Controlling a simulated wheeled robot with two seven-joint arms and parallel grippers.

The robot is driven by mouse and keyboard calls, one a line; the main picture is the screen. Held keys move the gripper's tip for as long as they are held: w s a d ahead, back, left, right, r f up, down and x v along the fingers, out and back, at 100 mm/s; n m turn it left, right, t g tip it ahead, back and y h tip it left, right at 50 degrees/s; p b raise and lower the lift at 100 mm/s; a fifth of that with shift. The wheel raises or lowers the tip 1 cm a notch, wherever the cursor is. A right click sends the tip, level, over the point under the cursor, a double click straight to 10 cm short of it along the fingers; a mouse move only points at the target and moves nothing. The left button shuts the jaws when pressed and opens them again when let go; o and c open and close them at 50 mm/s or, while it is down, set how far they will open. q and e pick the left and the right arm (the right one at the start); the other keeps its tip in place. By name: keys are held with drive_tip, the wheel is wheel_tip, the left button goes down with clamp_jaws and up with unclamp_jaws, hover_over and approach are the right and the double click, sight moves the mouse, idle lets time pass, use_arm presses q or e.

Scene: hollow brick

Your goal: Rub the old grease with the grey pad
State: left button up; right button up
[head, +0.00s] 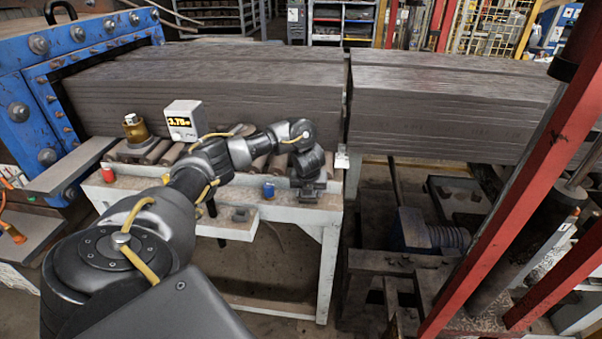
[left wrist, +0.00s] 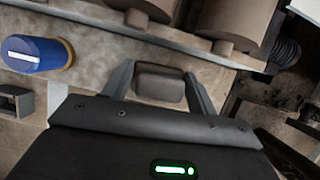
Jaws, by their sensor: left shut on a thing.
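My left gripper (head: 309,197) points down over the right part of the grey steel bench, to the right of a blue cap. In the left wrist view its two fingers (left wrist: 162,92) are closed on the sides of a small grey-brown block with rounded edges, which I take to be the grey pad (left wrist: 160,83). In the head view the pad is hidden by the gripper. I cannot tell whether the pad touches the bench. I cannot pick out the old grease in either view. My right gripper is not in view.
The bench (head: 310,222) carries a blue cap (head: 268,189), a red cap (head: 108,175), rollers (left wrist: 235,18) and a white display box (head: 184,120). A small grey fitting (head: 240,214) sits on a lower ledge. Long grey blocks (head: 240,85) lie behind. Red posts (head: 545,150) stand at right.

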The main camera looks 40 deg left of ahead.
use_arm(q)
drive_tip(key=shift+s+a+f, duration=0.1)
drive_tip(key=shift+s+a, duration=0.2)
drive_tip(key=shift+a, duration=0.15)
drive_tip(key=r, duration=0.1)
drive_tip(key=r+p, duration=0.1)
drive_tip(key=r, duration=0.1)
drive_tip(key=shift+s+a+p, duration=0.35)
drive_tip(key=shift+s+p, duration=0.05)
drive_tip(key=shift+w+d+r+p, duration=0.15)
drive_tip(key=shift+w+r+p, duration=0.05)
drive_tip(key=shift+r+p, duration=0.85)
wheel_tip(320, 180, up, 2)
drive_tip(key=shift+s+r+p, duration=0.15)
drive_tip(key=shift+p, duration=0.9)
drive_tip(key=shift+r+p, duration=0.4)
